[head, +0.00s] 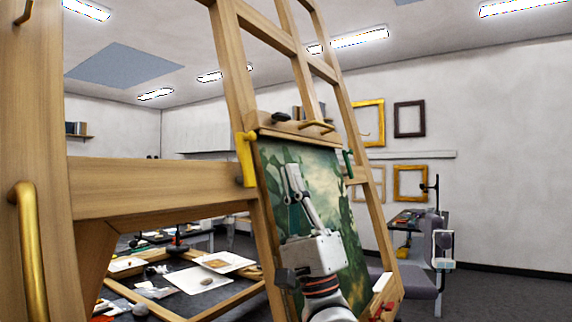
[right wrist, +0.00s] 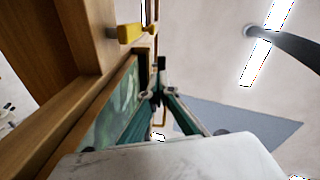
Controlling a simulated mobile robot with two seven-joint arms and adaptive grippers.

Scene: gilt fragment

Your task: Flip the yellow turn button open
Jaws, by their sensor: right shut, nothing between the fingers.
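The yellow turn button (head: 246,158) stands roughly upright on the wooden easel, at the upper left edge of the green painting (head: 330,190). A yellow piece that looks like the same button (right wrist: 128,32) shows at the top of the right wrist view. My right gripper (head: 291,168) is in front of the painting, to the right of the button and apart from it. Its fingers are shut and empty, and its tips meet in the right wrist view (right wrist: 157,92). Whether the button presses on the painting's edge cannot be told. My left gripper is not in view.
A green turn button (head: 347,163) is on the painting's right side, and a red one (head: 380,307) is low right. A wooden crossbar (head: 155,187) runs left of the painting. A brass handle (head: 29,250) stands at far left. A cluttered table (head: 190,280) lies behind.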

